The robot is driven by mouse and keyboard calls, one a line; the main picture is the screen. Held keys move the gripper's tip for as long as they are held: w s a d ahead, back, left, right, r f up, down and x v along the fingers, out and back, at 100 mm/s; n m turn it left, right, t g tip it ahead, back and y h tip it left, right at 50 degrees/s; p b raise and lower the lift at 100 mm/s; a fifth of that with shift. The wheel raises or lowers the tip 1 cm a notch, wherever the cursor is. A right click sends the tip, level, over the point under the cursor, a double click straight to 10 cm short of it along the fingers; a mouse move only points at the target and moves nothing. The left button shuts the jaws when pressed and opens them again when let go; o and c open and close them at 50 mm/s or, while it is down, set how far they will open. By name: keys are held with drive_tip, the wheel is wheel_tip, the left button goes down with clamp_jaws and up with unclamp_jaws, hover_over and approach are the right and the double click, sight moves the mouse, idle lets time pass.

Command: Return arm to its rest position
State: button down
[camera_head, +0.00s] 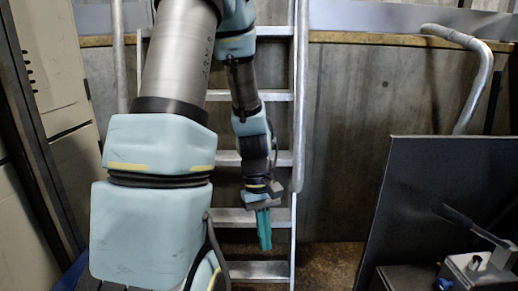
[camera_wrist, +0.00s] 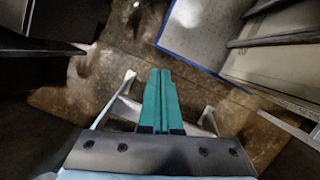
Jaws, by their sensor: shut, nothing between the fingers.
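My gripper (camera_head: 264,230) hangs at the end of my arm near the middle of the head view, in front of the lower part of a metal ladder. Its two teal fingers point down and are shut together with nothing between them. In the wrist view my gripper (camera_wrist: 160,75) also shows its teal fingers closed side by side, pointing over the brown floor. My pale blue and grey arm is raised at the left of the head view and bends down to the gripper.
The ladder (camera_head: 262,217) stands against a grey wall (camera_head: 350,130) close behind the gripper. A dark panel (camera_head: 440,190) and a metal device with a lever (camera_head: 480,268) are at the right. A beige cabinet (camera_head: 55,75) is at the left. Brown floor (camera_wrist: 110,65) lies below the gripper.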

drive_tip(key=w+a+r+m+t+y, duration=0.1)
drive_tip(key=w+a+r+m+t, duration=0.1)
drive_tip(key=a+r+m+t, duration=0.5)
wheel_tip(320, 180, up, 23)
drive_tip(key=a+n+g+p, duration=0.1)
drive_tip(key=g+p, duration=0.1)
drive_tip(key=p, duration=2)
drive_tip(key=shift+n, duration=0.4)
